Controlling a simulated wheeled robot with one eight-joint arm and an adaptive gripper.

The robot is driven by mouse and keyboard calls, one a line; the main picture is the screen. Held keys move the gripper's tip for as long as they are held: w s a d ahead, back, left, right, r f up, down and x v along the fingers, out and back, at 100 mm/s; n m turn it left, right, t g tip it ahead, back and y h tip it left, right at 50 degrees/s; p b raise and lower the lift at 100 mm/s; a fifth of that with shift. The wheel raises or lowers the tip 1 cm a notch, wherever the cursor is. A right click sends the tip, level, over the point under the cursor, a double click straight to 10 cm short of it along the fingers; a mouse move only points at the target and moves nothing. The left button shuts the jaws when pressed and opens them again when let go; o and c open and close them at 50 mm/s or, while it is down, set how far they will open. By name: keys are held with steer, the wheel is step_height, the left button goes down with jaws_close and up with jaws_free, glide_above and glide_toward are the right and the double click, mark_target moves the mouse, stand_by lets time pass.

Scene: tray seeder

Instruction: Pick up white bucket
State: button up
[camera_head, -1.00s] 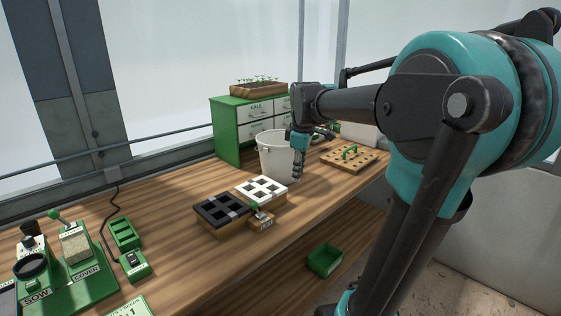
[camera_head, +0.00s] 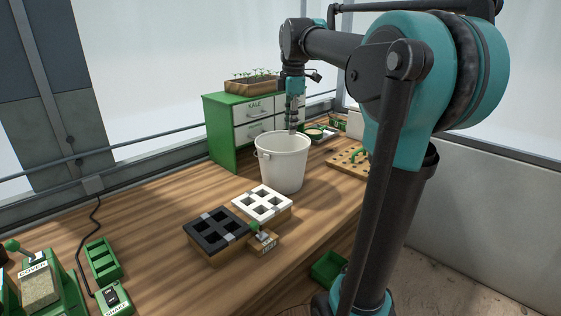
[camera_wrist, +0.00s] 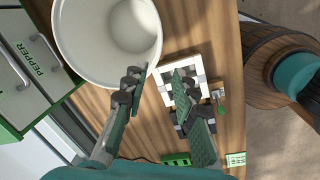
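The white bucket (camera_head: 282,166) stands upright on the wooden bench in the head view, its open top facing up. In the wrist view the bucket (camera_wrist: 75,30) fills the upper left, and its inside looks empty. My gripper (camera_head: 292,128) points down at the bucket's far rim, its tips close to rim height. In the wrist view my gripper (camera_wrist: 158,76) is open with nothing between its fingers. The left fingertip overlaps the bucket's rim and the right one lies outside it. I cannot tell whether either touches.
A black tray (camera_head: 218,232) and a white tray (camera_head: 270,192) sit in front of the bucket. A green drawer cabinet (camera_head: 222,140) stands behind it to the left. A wooden peg board (camera_head: 338,166) is to the right. The bench's left middle is clear.

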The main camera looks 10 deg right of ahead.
glide_above(289, 171)
steer(key=f, duration=1.2)
steer(key=shift+s+a, duration=0.15)
steer(key=shift+s, duration=0.2)
steer(key=shift+w+f, duration=0.2)
steer(key=shift+f, duration=1.1)
steer(key=shift+w+f, duration=0.15)
steer(key=shift+f, duration=1.15)
steer(key=shift+c, duration=0.2)
jaws_close()
